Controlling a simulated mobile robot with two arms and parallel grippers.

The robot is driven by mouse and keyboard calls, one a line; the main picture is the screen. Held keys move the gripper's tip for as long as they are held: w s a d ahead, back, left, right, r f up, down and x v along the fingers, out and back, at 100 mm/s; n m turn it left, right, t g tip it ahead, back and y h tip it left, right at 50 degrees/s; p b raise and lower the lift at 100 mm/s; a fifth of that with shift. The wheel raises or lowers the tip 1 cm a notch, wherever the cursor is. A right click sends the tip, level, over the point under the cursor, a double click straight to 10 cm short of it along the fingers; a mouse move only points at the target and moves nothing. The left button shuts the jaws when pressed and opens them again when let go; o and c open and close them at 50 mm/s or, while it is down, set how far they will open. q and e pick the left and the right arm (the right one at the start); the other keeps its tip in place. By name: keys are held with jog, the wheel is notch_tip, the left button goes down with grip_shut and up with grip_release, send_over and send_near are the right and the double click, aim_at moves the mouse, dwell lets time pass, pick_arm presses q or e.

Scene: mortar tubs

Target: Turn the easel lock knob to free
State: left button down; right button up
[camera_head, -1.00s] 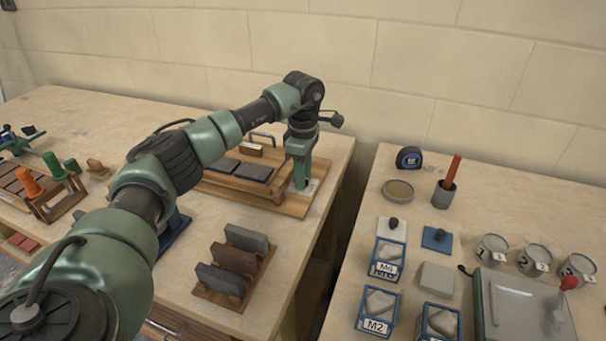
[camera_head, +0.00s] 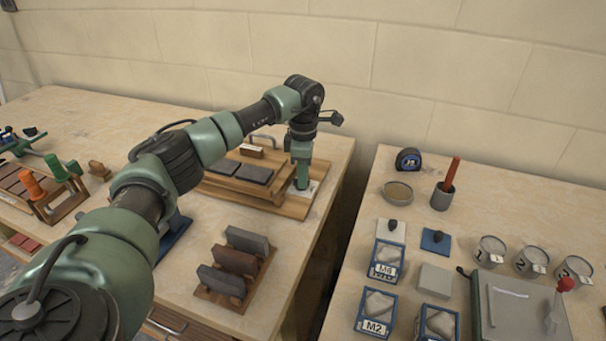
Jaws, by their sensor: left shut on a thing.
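The wooden easel board (camera_head: 262,202) lies on the left bench, with two dark slabs (camera_head: 246,172) on it. My left gripper (camera_head: 302,182) points down at the light plate at the board's right end. It is shut on the easel lock knob there, which the fingers mostly hide, so I cannot read the knob's setting. My right gripper is not in view.
A gap separates the left bench from the right bench (camera_head: 357,245).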

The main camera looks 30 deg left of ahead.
pick_arm(q)
jog(key=n, duration=0.1)
jog(key=n+p, duration=0.1)
jog(key=n, duration=0.1)
jog(key=shift+w+r+n, duration=0.1)
jog(key=shift+r+n, duration=0.1)
jog(key=shift+n, duration=0.1)
jog(key=n+p, duration=0.1)
jog(key=n, duration=0.2)
jog(key=shift+a+n+p, duration=0.1)
jog(key=shift+n+p, duration=0.2)
jog(key=n+p, duration=0.1)
jog(key=n, duration=0.3)
jog(key=shift+a+n, duration=0.1)
jog(key=shift+n, duration=0.2)
jog(key=shift+w+a+n+p, duration=0.1)
jog(key=shift+n+p, duration=0.6)
jog(key=shift+n, duration=0.9)
jog(key=c, duration=1.5)
grip_release()
jog(key=shift+f, duration=0.1)
notch_tip(320, 180, up, 7)
jog(key=shift+f+b, duration=0.1)
jog(key=shift+b, duration=0.5)
jog(key=shift+r, duration=0.5)
